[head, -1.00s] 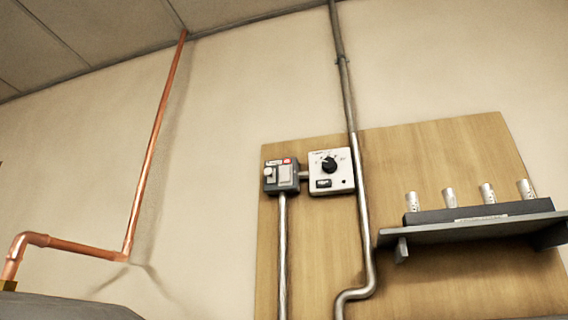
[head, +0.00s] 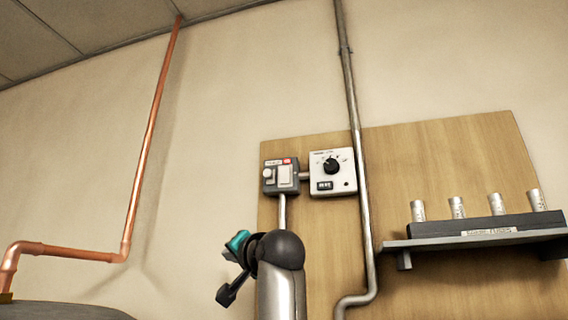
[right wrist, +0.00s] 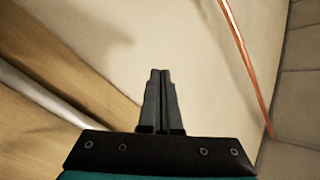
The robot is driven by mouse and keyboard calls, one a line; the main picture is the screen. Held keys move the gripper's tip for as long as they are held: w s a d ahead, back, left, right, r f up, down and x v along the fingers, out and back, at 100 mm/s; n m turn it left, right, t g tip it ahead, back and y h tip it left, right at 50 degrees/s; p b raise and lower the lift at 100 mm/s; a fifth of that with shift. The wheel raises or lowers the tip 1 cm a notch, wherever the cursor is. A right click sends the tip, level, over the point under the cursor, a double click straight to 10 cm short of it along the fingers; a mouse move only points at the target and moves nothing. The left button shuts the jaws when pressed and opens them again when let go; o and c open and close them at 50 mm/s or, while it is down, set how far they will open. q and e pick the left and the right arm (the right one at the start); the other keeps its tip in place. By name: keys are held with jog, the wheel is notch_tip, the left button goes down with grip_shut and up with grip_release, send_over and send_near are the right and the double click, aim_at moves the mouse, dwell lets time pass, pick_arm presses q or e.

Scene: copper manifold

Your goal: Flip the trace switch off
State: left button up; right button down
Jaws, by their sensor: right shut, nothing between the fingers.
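The trace switch appears to be on the small grey box (head: 281,176) on the wooden board, with a pale rocker, a round white knob and a red mark. I cannot read its label or tell its on or off position. A white control plate (head: 333,172) with a black dial and a small display sits just right of it. My right gripper (head: 226,294) is below and left of the grey box in the head view, apart from it. In the right wrist view its fingers (right wrist: 159,103) are together and empty. My left gripper is not in view.
A grey conduit (head: 364,220) runs down the board right of the control plate. A dark shelf (head: 470,241) with several silver cylinders projects at the right. A copper pipe (head: 152,130) runs up the wall at the left. The wall between pipe and board is clear.

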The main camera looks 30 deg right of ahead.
aim_at(285, 175)
jog(key=s+r+m+t+p, duration=0.1)
jog(key=s+r, duration=0.6)
jog(key=r, duration=0.2)
jog(key=s+d+r+m+t+p, duration=0.1)
jog(key=s+r+t, duration=0.1)
jog(key=s+r, duration=0.4)
notch_tip(285, 175, up, 3)
jog(key=shift+s+d, duration=0.15)
jog(key=shift+s, duration=0.2)
jog(key=shift+w+d+p, duration=0.1)
jog(key=shift+p, duration=0.2)
jog(key=shift+w+d+r+p, duration=0.15)
jog(key=shift+w+d+p, duration=0.4)
jog(key=shift+w+d, duration=0.45)
jog(key=shift+w+d+r+p, duration=0.2)
jog(key=shift+w+d+p, duration=0.4)
jog(key=shift+w+d, duration=0.4)
jog(key=shift+w+d+r+p, duration=0.15)
jog(key=shift+w+d+p, duration=0.5)
jog(key=shift+d, duration=0.6)
jog(key=shift+w, duration=0.15)
jog(key=shift+w+d, duration=0.25)
jog(key=shift+d, duration=0.05)
jog(key=shift+w+d+r, duration=0.1)
jog(key=shift+w+d, duration=0.1)
jog(key=shift+d, duration=0.05)
jog(key=shift+s+a, duration=0.1)
